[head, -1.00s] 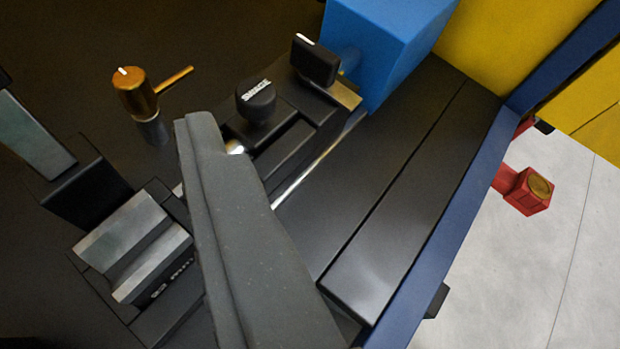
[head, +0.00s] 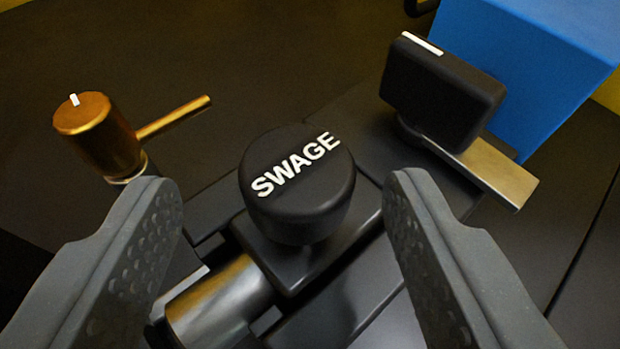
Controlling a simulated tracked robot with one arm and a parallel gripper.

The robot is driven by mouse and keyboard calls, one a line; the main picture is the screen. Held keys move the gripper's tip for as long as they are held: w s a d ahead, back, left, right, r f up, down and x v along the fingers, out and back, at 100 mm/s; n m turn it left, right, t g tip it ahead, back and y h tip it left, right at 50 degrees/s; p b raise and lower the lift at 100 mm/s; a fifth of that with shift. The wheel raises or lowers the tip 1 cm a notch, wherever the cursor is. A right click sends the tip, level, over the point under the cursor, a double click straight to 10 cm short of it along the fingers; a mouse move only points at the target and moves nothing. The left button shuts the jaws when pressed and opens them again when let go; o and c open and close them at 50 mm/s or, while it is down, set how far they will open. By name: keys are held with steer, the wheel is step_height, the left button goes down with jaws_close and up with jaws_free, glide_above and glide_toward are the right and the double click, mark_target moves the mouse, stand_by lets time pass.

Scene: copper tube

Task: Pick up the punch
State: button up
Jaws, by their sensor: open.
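A black round knob marked SWAGE (head: 296,185), which I take to be the top of the punch, stands on a black block in the middle of the view. My gripper (head: 275,185) is open, with one grey dimpled finger on the left and the other on the right of the knob. Gaps show between the knob and both fingers, and nothing is held. How far the fingertips are above or in front of the knob is hard to tell. Below the knob lies a shiny metal cylinder (head: 218,305), partly hidden by the left finger.
A copper-coloured cylinder (head: 100,140) with a side rod stands at the left, close to the left fingertip. A black handle (head: 442,90) on a flat metal bar (head: 490,172) is right of the knob. A blue block (head: 535,70) is behind it.

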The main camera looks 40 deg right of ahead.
mark_target(296, 153)
steer(key=shift+d+x, duration=0.25)
steer(key=shift+x, duration=1.7)
steer(key=shift+w+d+f, duration=0.35)
steer(key=shift+w+f, duration=0.05)
steer(key=shift+w, duration=0.05)
jaws_close()
